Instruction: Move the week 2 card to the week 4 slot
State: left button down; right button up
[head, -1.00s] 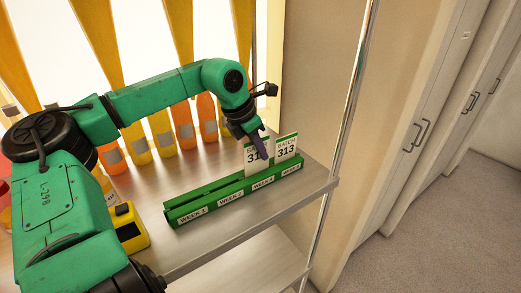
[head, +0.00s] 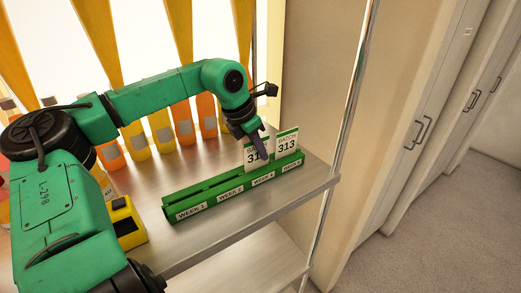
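No card shows at week 1 or week 2. My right gripper is out of view.
Several orange and yellow bottles (head: 185,133) stand behind the rack. A yellow and black device (head: 127,225) sits left of the rack. The metal shelf (head: 240,215) ends at a front edge, with a steel post (head: 348,115) at right.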

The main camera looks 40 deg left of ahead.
pick_arm(q)
jog(key=c, duration=1)
grip_release()
jog(key=shift+s+a+r, duration=0.1)
jog(key=shift+r, duration=0.2)
jog(key=b+v, duration=0.3)
jog(key=v, duration=1.1)
jog(key=shift+f, duration=0.1)
